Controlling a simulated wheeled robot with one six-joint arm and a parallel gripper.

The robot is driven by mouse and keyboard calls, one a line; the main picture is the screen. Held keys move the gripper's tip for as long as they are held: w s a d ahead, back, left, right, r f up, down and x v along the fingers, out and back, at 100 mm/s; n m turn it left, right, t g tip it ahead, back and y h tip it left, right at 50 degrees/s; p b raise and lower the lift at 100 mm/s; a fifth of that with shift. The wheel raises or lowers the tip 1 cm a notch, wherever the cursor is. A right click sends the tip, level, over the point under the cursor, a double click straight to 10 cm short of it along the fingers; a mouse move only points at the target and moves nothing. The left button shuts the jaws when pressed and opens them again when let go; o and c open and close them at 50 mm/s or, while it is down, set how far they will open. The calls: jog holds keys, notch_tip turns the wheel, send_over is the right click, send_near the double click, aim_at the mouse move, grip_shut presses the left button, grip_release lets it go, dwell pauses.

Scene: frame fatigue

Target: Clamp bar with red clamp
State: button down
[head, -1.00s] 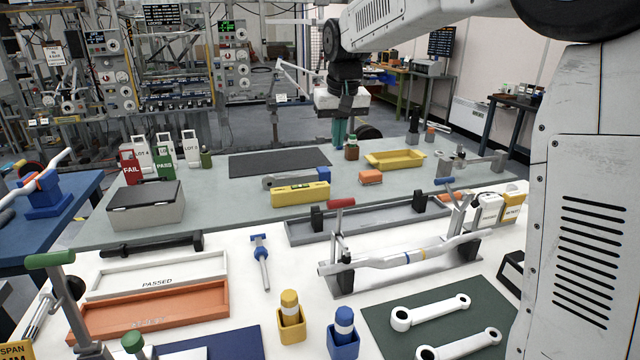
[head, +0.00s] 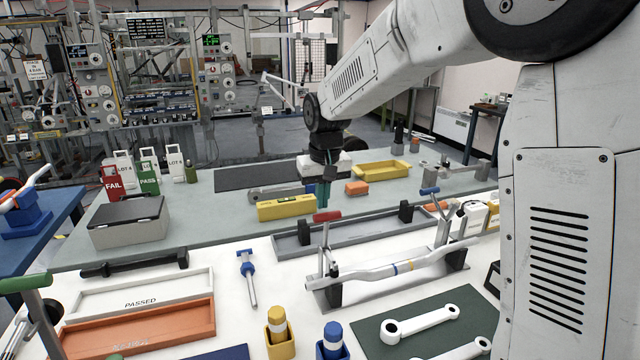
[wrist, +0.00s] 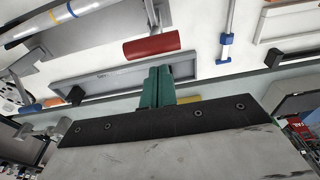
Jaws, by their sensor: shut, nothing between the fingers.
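A silver-white bar (head: 380,270) with blue and yellow bands lies across two black supports on a grey fixture. The red clamp (head: 327,216) stands at the bar's left end, its red handle at the top of an upright grey lever. The handle also shows in the wrist view (wrist: 152,46), beyond my fingertips. A blue-handled clamp (head: 430,190) stands near the bar's right end. My gripper (head: 322,201) points down just behind the red handle; its teal fingers (wrist: 157,85) are together and empty. I cannot tell how far they are from the handle.
A grey tray (head: 365,231) lies behind the bar. A yellow level (head: 286,208) and orange block (head: 357,188) are near my gripper. A blue-handled tool (head: 248,275) lies left of the bar; yellow (head: 279,340) and blue holders (head: 332,345) stand in front.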

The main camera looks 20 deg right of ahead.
jog(key=shift+s+f, duration=0.1)
jog(key=shift+s, duration=0.2)
jog(key=shift+s+f, duration=0.1)
jog(key=shift+s, duration=0.55)
jog(key=shift+s+f, duration=0.2)
jog(key=shift+s, duration=0.1)
jog(key=shift+r, duration=0.1)
notch_tip(320, 180, up, 8)
jog(key=s+d+f, duration=0.1)
jog(key=s+f, duration=0.1)
jog(key=s, duration=1.4)
jog(key=s+d+f, duration=0.1)
jog(key=s+d, duration=0.1)
jog(key=s, duration=1.5)
jog(key=shift+s+d+f, duration=0.15)
jog(key=shift+s+f, duration=0.15)
jog(key=shift+f, duration=0.05)
